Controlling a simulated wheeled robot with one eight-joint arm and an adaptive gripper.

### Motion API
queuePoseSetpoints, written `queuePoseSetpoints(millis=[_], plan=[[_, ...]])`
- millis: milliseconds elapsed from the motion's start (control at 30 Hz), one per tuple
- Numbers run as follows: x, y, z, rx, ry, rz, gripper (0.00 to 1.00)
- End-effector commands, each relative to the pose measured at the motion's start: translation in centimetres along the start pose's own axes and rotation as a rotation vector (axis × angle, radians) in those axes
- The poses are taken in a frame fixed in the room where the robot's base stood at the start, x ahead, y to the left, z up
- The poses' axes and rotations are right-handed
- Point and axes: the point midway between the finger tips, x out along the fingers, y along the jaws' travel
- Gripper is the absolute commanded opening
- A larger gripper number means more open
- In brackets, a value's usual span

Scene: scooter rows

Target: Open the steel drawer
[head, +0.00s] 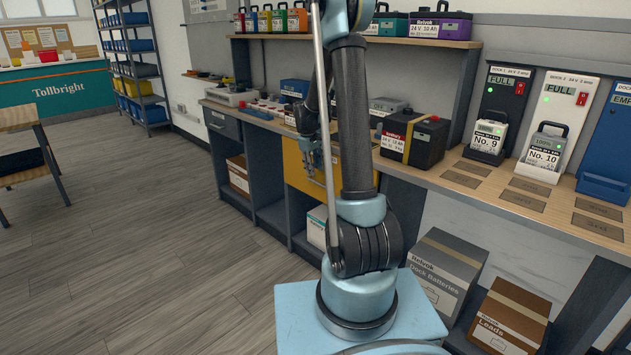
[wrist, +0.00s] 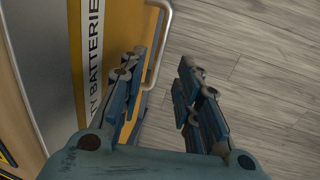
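A grey drawer front (head: 222,124), which looks like the steel drawer, is closed under the left end of the workbench. A yellow drawer or panel (head: 334,178) is under the bench further right, partly hidden by my arm. My gripper (head: 309,160) is in front of this yellow front, not at the grey one. In the wrist view my gripper (wrist: 160,75) is open and empty. The yellow front (wrist: 116,30) there has a white label ending "TY BATTERIES" and a silver bar handle (wrist: 165,40). The handle's near end shows between the fingers; I cannot tell if they touch it.
The bench top (head: 455,178) holds a large black battery (head: 428,142), smaller items and docks. Boxes (head: 512,312) sit on the lower shelf at right. A blue shelf rack (head: 147,100) stands at the back. The wooden floor (head: 130,230) left of the bench is clear.

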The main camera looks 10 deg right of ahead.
Motion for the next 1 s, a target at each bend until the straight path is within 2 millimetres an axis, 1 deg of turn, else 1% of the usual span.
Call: queuePoseSetpoints(millis=[33,200,400,600,867,900,967,1000], plan=[[0.9,0.0,0.0,0.000,0.000,0.000,0.31],[3.3,0.0,0.0,0.000,0.000,0.000,0.31],[5.3,0.0,0.0,0.001,0.000,0.000,0.31],[6.1,0.0,0.0,0.001,0.000,0.000,0.31],[6.2,0.0,0.0,0.000,0.000,0.000,0.31],[6.2,0.0,0.0,0.000,0.000,0.000,0.26],[6.2,0.0,0.0,0.000,0.000,0.000,0.13],[6.2,0.0,0.0,0.000,0.000,0.000,0.03]])
